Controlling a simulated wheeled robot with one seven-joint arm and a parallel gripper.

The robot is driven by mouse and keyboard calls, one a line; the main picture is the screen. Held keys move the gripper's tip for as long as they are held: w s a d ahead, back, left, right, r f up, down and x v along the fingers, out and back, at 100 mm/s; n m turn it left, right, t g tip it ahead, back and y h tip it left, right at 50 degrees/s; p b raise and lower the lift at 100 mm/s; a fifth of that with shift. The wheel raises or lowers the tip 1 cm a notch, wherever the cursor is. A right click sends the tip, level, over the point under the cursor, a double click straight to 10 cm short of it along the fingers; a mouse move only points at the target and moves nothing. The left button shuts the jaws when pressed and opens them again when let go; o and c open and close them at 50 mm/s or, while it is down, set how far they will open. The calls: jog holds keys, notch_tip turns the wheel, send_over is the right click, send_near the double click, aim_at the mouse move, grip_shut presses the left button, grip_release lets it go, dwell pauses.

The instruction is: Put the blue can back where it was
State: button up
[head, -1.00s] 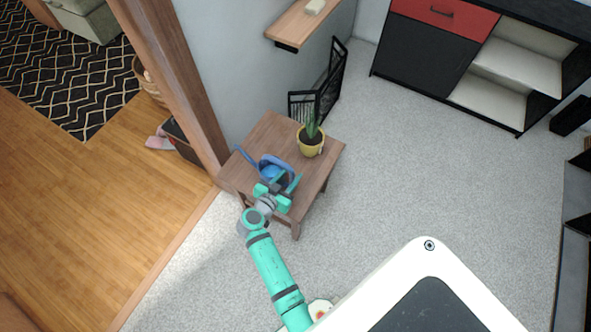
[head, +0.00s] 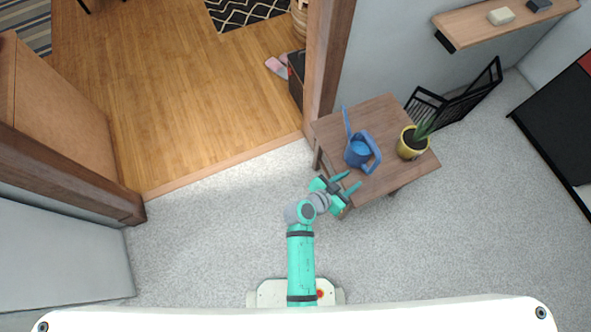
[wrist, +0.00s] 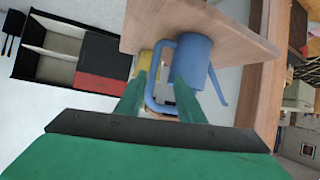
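The blue can (head: 357,155), a watering can with a long spout and a loop handle, stands on the small wooden table (head: 378,110). Its spout points toward the wall and its handle faces right and toward me in the head view. My green gripper (head: 349,181) is at the table's near edge, fingers apart and empty, just short of the can. In the wrist view, the can (wrist: 192,58) is beyond the open fingers (wrist: 161,78), its handle showing between them. The fingers look clear of it, though the exact gap is hard to judge.
A yellow pot (head: 408,148) with a plant stands on the table, right of the can. A black metal rack (head: 455,103) is behind it. A wall shelf (head: 470,28) hangs above. A wooden post (head: 328,60) rises beside the table. Grey carpet (head: 240,225) is free to the left.

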jog(key=s+a+r+n+t+y, duration=0.4)
jog(key=s+a+n+y, duration=0.35)
jog(key=s+a, duration=0.6)
jog(key=s+a+r+n+t+y, duration=0.1)
jog(key=s+a+r+t, duration=0.1)
jog(key=r, duration=0.6)
jog(key=s+a+r+n+t+y, duration=0.1)
jog(key=s+a+r+t, duration=0.1)
jog(key=s+r, duration=0.4)
notch_tip(320, 180, up, 4)
jog(key=shift+a+f, duration=0.2)
jog(key=shift+a, duration=0.7)
